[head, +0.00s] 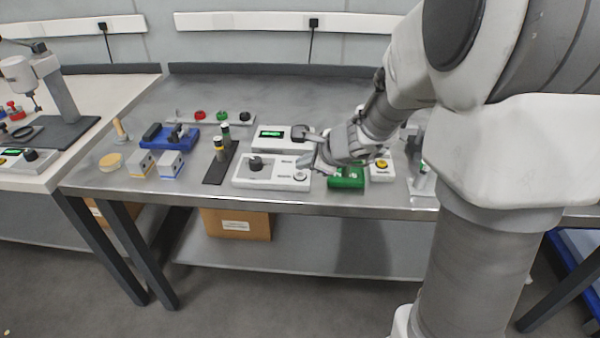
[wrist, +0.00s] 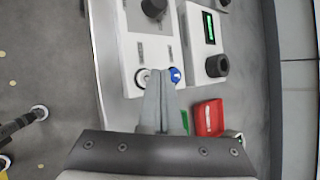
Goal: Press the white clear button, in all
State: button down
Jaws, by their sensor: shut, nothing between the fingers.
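A pale control box (head: 245,181) stands near the front edge of the metal bench, with a black knob (head: 255,163) on its top. Its white button (head: 300,176) sits at the right front; it also shows in the wrist view (wrist: 142,77). A blue button (wrist: 175,74) is beside it in the wrist view and is hidden behind my gripper in the head view. My gripper (head: 308,163) is shut and empty over the right end of the box. In the wrist view its fingertips (wrist: 159,73) lie between the two buttons; contact cannot be told.
Behind stands a box with a lit green display (head: 270,133). A green block (head: 347,178) and a box with a yellow button (head: 381,165) are to the right. A red block (wrist: 208,118) is close to my fingers. A dark stand with bottles (head: 220,162) is left.

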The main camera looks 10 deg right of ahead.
notch_tip(320, 180, up, 5)
jog(key=p, duration=0.4)
jog(key=shift+a+r, duration=0.1)
dwell(0.8)
